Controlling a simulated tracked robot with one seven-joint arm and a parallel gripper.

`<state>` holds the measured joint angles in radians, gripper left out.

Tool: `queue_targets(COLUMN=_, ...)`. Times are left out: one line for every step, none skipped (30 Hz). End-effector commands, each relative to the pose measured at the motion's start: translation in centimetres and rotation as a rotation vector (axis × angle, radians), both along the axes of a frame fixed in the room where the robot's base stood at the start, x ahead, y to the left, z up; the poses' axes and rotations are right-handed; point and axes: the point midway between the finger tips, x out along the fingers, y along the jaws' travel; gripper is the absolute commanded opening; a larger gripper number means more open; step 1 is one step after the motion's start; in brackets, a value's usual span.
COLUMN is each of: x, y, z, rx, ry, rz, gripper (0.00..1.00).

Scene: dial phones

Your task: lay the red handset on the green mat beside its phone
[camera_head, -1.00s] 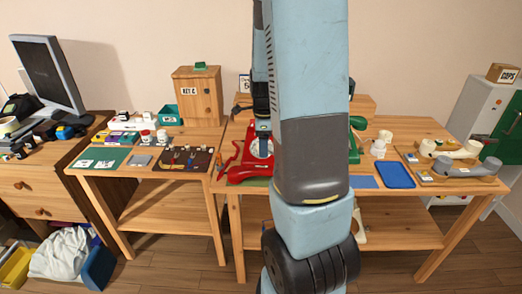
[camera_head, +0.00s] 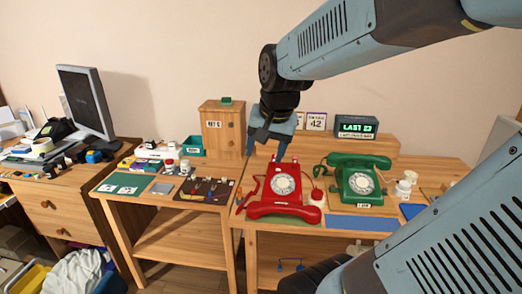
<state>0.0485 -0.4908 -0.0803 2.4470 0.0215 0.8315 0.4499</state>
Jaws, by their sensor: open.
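The red phone (camera_head: 285,184) with its white dial stands on the middle table. The red handset (camera_head: 284,210) lies crosswise in front of the phone, over the green mat (camera_head: 284,221), of which only a little shows. Whether the handset still touches the phone body I cannot tell. My gripper (camera_head: 267,154) hangs above and behind the phone, its two blue fingertips apart and pointing down. It is open and empty, clear of the handset.
A green phone (camera_head: 358,183) with its handset on stands right of the red one. A blue mat (camera_head: 359,223) lies in front of it. White cups (camera_head: 404,187) stand further right. A wooden cabinet (camera_head: 223,130) stands at back left.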

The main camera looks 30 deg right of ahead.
Motion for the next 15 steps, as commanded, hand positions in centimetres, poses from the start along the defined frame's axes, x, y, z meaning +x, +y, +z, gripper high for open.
queue_targets(x=-1.1, y=0.6, z=0.9, rx=-0.033, ry=-0.029, rz=0.081, gripper=0.64)
queue_targets(x=-1.7, y=1.0, z=1.3, rx=-0.053, ry=-0.042, rz=0.131, gripper=0.64)
queue_targets(x=-2.4, y=1.3, z=1.7, rx=-0.081, ry=-0.057, rz=0.195, gripper=0.64)
queue_targets(x=-3.0, y=1.6, z=2.0, rx=-0.101, ry=-0.067, rz=0.239, gripper=0.64)
queue_targets(x=-3.5, y=1.9, z=2.3, rx=-0.121, ry=-0.078, rz=0.282, gripper=0.64)
queue_targets(x=-4.2, y=2.2, z=2.6, rx=-0.147, ry=-0.091, rz=0.335, gripper=0.64)
queue_targets(x=-4.6, y=2.4, z=2.8, rx=-0.165, ry=-0.100, rz=0.370, gripper=0.64)
queue_targets(x=-5.0, y=2.5, z=3.0, rx=-0.182, ry=-0.107, rz=0.402, gripper=0.64)
queue_targets(x=-5.5, y=2.7, z=3.2, rx=-0.201, ry=-0.115, rz=0.438, gripper=0.64)
queue_targets(x=-5.8, y=2.8, z=3.3, rx=-0.212, ry=-0.120, rz=0.461, gripper=0.64)
queue_targets(x=-6.0, y=2.9, z=3.4, rx=-0.223, ry=-0.124, rz=0.480, gripper=0.64)
queue_targets(x=-6.3, y=3.5, z=3.5, rx=-0.234, ry=-0.128, rz=0.501, gripper=0.64)
queue_targets(x=-6.5, y=3.7, z=3.6, rx=-0.241, ry=-0.131, rz=0.515, gripper=0.64)
queue_targets(x=-6.6, y=3.8, z=3.6, rx=-0.247, ry=-0.133, rz=0.523, gripper=0.64)
queue_targets(x=-6.7, y=3.8, z=3.6, rx=-0.251, ry=-0.134, rz=0.532, gripper=0.64)
